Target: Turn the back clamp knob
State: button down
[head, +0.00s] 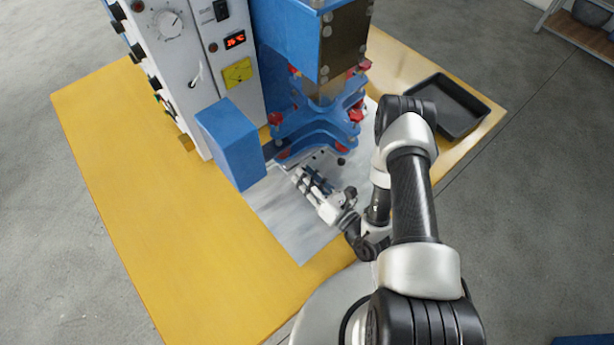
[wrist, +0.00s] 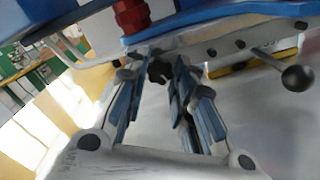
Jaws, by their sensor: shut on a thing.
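A black lobed knob (wrist: 159,71) sits under the front edge of the machine's grey lower plate (wrist: 205,45) in the wrist view. My gripper (wrist: 158,66) has its two blue-padded fingers on either side of the knob and is shut on it near the fingertips. In the head view my gripper (head: 304,176) reaches in low at the front of the blue clamp frame (head: 316,128). There the knob is hidden by the fingers. I cannot tell from these views whether it is the back one.
A black ball-ended lever (wrist: 298,78) juts out right of my gripper. A red knob (wrist: 131,14) is above. A blue box (head: 232,143) stands close left of my gripper. A black tray (head: 452,104) lies at the right. The yellow table (head: 150,210) is clear at front left.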

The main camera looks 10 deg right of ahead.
jog(key=n+p, duration=0.1)
jog(key=n, duration=0.6)
jog(key=n+p, duration=0.1)
jog(key=n, duration=0.6)
jog(key=shift+r+n+p, duration=0.1)
jog(key=shift+n+p, duration=0.2)
jog(key=n+p, duration=0.1)
jog(key=n, duration=0.5)
jog(key=shift+p, duration=0.3)
jog(key=n+p, duration=0.1)
jog(key=n, duration=0.5)
jog(key=shift+w+n+p, duration=0.1)
jog(key=shift+n+p, duration=0.2)
jog(key=shift+p, duration=0.1)
